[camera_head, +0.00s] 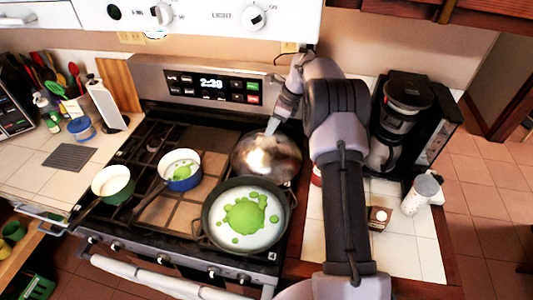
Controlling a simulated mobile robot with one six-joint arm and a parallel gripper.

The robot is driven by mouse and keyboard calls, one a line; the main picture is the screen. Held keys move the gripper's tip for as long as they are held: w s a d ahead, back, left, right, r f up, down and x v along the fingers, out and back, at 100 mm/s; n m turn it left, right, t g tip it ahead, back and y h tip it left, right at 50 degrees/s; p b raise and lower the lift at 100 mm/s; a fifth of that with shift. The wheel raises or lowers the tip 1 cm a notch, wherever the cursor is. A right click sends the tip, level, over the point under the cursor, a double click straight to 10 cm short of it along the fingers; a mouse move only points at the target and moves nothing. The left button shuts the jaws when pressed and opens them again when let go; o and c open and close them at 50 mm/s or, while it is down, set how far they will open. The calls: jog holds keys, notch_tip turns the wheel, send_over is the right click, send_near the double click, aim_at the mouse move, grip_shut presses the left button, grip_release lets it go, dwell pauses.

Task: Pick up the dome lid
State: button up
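A shiny, dark metallic round thing, which looks like the dome lid (262,165), lies on the back right of the stove, with a bright reflection near its middle. My gripper (272,126) points down at its upper edge from above. It is small in this view, and I cannot tell whether its fingers are apart or closed, or whether they touch the lid. My arm covers the area just right of the lid.
A large pan with green blotches (243,217) sits right in front of the lid. A blue pot (181,171) and a green pot (113,183) stand to the left. A coffee maker (400,125) and white canister (421,194) stand right of my arm. The range hood (200,18) hangs above.

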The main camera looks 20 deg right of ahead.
aim_at(266, 146)
jog(key=b+x, duration=0.1)
jog(key=x, duration=0.4)
jog(key=shift+w+d+f, duration=0.15)
jog(key=shift+f, duration=0.05)
jog(key=shift+r, duration=0.15)
jog(key=shift+c, duration=0.6)
grip_shut()
